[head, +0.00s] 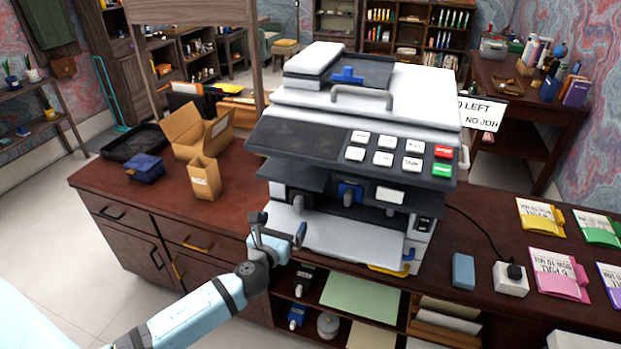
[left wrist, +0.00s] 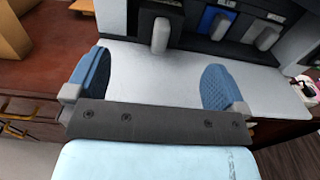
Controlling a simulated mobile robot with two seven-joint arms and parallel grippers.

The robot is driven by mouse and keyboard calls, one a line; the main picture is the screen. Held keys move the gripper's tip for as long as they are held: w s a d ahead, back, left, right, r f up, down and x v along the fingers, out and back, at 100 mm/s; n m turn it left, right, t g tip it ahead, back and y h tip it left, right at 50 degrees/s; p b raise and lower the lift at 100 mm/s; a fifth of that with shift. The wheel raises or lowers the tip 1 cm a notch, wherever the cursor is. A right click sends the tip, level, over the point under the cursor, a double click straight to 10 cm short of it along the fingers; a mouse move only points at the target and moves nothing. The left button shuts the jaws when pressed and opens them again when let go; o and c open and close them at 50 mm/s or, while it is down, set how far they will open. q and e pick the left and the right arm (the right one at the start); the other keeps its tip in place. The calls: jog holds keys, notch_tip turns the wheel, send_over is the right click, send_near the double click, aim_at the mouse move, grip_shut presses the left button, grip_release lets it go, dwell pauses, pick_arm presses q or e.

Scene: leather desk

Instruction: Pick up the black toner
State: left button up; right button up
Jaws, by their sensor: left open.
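The open printer (head: 290,140) holds dark toner units in its front bay. In the left wrist view a black toner (left wrist: 172,14) with a grey handle sits at the left of the bay, left of a blue toner (left wrist: 207,20). The blue one also shows in the head view (head: 351,191). A small dark item (head: 303,279) with a pale label stands on the shelf below; I cannot tell if it is a toner. My left gripper (head: 279,228) is open and empty, at the printer's front left, short of the black toner's handle. My right gripper is not in view.
A pale lower panel (left wrist: 150,62) juts out below the bay. An open cardboard box (head: 205,178) and a dark blue box (head: 145,168) stand left of the printer. A blue block (head: 463,271) and a white socket box (head: 510,279) lie to its right.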

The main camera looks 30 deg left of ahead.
aim_at(296, 204)
pick_arm(q)
jog(key=x, duration=0.5)
jog(key=shift+w+a, duration=0.1)
jog(key=shift+w, duration=0.45)
jog(key=p+x, duration=0.1)
jog(key=x, duration=0.3)
jog(key=shift+w, duration=0.6)
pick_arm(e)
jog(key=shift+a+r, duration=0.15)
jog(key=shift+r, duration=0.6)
pick_arm(q)
jog(key=shift+c, duration=0.2)
jog(key=c, duration=1.1)
